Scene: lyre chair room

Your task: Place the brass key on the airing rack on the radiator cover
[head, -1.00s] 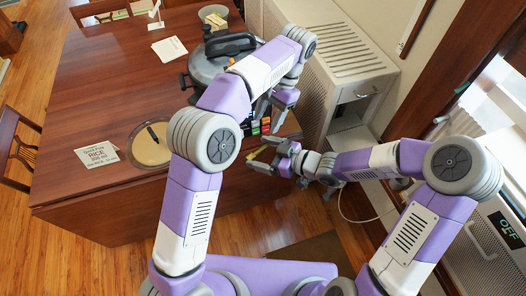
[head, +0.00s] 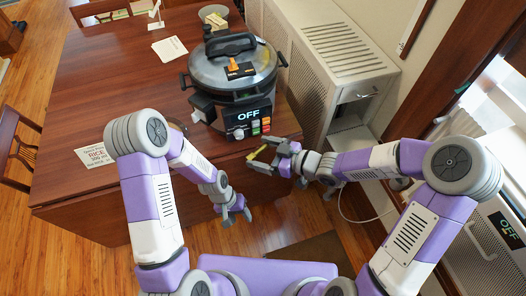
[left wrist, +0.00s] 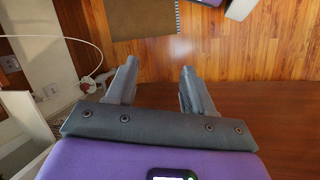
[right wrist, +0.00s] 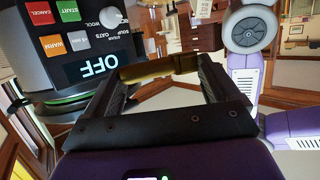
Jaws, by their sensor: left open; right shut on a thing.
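My right gripper (head: 276,158) is shut on the brass key (head: 261,166), beside the table's near right corner and in front of the cooker. In the right wrist view the key (right wrist: 158,68) shows as a gold bar across the fingertips. My left gripper (head: 236,216) is open and empty, low in front of the table's near edge; its spread fingers (left wrist: 155,85) show in the left wrist view with floor beyond. A pale cabinet with perforated sides and a slotted top (head: 340,50), which looks like the radiator cover, stands right of the table. I cannot make out an airing rack.
A cooker (head: 235,85) with an OFF display stands on the table's (head: 110,80) right part. A card (head: 92,156) lies at the near left. A second unit reading OFF (head: 500,235) stands at the far right. The table's left half is mostly clear.

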